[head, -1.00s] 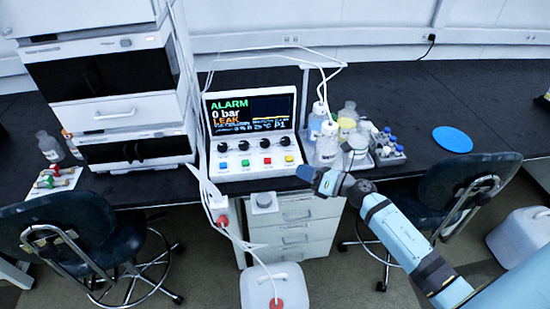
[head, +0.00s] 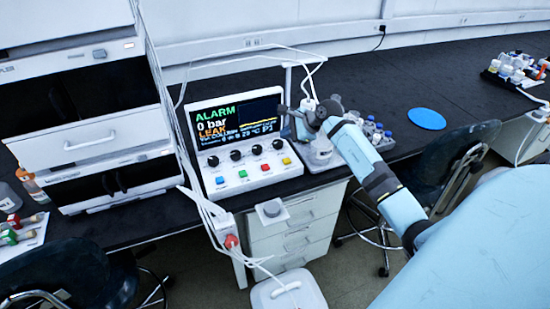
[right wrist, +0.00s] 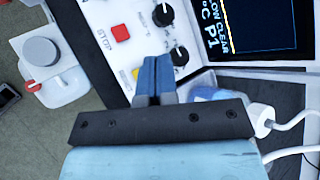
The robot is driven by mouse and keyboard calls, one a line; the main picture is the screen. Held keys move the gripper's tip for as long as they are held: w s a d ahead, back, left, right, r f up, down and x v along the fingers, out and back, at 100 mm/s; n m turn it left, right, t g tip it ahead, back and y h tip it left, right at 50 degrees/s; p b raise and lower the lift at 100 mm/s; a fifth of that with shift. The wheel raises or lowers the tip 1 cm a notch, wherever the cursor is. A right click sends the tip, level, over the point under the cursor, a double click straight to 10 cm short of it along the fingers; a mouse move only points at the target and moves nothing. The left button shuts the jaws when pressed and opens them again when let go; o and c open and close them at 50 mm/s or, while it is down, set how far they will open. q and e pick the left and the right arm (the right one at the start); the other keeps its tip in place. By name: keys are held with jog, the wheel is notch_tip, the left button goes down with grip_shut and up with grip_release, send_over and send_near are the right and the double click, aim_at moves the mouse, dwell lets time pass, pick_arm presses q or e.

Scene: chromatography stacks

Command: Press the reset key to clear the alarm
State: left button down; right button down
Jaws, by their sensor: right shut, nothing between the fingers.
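The control unit (head: 245,187) has a screen (head: 238,115) reading ALARM, 0 bar, LEAK. Below its knobs is a row of blue, green (head: 242,174), red (head: 265,167) and yellow (head: 286,161) keys. My right gripper (head: 287,109) is in front of the screen's right edge, above the yellow key in the picture. In the right wrist view its blue fingers (right wrist: 155,62) are together and empty, over the panel beside a knob. The red key (right wrist: 120,33) is labelled STOP there. The yellow key (right wrist: 136,73) is just left of the fingers, its label partly hidden. My left gripper is out of view.
Bottles and a vial rack (head: 374,137) stand right of the unit, partly behind my right arm. A stacked instrument (head: 90,130) stands left, with white tubes between. A blue disc (head: 427,118) lies on the dark bench, with clear bench around it.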

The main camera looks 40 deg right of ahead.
aim_at(287, 162)
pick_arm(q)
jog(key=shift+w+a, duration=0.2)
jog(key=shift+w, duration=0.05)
pick_arm(e)
jog(key=shift+w+d, duration=0.25)
jog(key=shift+d, duration=0.15)
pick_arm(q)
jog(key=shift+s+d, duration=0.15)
pick_arm(e)
jog(key=shift+s, duration=0.1)
